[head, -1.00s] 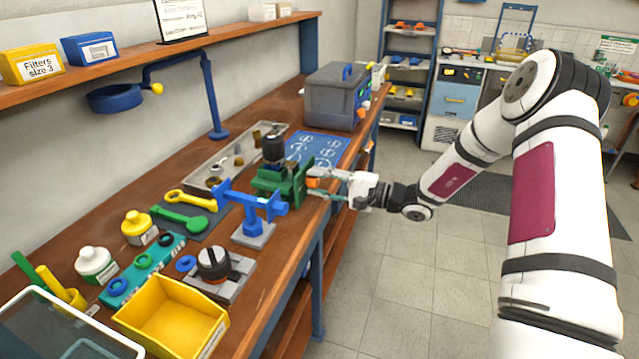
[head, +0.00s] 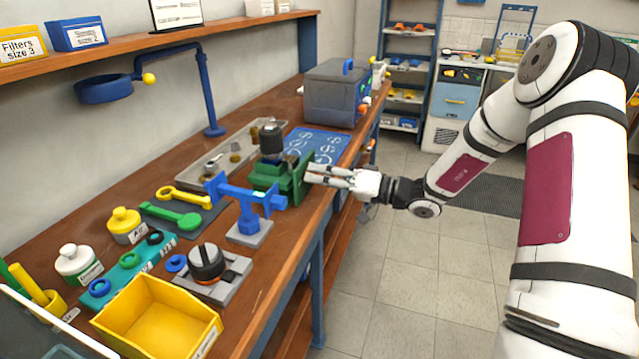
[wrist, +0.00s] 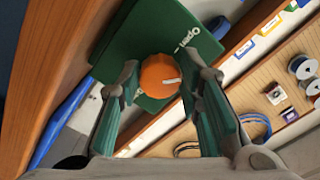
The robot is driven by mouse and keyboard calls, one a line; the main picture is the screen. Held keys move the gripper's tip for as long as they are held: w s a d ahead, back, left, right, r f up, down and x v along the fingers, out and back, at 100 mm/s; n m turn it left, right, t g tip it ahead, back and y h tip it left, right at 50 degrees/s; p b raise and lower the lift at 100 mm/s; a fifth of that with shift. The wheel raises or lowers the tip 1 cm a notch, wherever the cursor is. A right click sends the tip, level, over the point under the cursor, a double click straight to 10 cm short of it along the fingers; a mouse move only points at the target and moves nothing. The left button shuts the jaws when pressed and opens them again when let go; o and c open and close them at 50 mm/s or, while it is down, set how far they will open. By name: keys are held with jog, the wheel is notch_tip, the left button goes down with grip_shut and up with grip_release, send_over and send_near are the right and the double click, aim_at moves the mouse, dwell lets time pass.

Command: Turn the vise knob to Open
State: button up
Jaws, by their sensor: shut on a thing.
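The green vise (head: 288,178) stands at the bench's front edge, with a dark cylinder held upright at its top. In the wrist view its green end plate (wrist: 125,45) carries the word "Open" and a short white line. The round orange vise knob (wrist: 160,77) is on this plate, and its white mark points to the right of the picture, below the "Open" line. My gripper (wrist: 160,88) has its fingers on either side of the knob and is shut on it. In the head view my gripper (head: 312,173) reaches the vise from the right and its fingers hide the knob.
A blue stand (head: 245,205) stands close in front of the vise. A yellow bin (head: 160,318), a grey fixture with a black knob (head: 208,262) and wrenches lie nearer. A grey case (head: 335,92) stands behind. The floor right of the bench is clear.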

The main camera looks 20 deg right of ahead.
jog(key=n+b, duration=0.2)
jog(key=b, duration=0.1)
jog(key=n+b, duration=0.3)
jog(key=shift+f+b, duration=0.35)
jog(key=n+b, duration=0.2)
jog(key=b, duration=0.2)
jog(key=shift+r+n+b, duration=0.15)
jog(key=shift+n+b, duration=0.35)
jog(key=shift+b, duration=0.2)
jog(key=o, duration=1.2)
jog(key=shift+r, duration=0.1)
jog(key=shift+c, duration=0.2)
jog(key=shift+d, duration=0.15)
jog(key=v, duration=1.2)
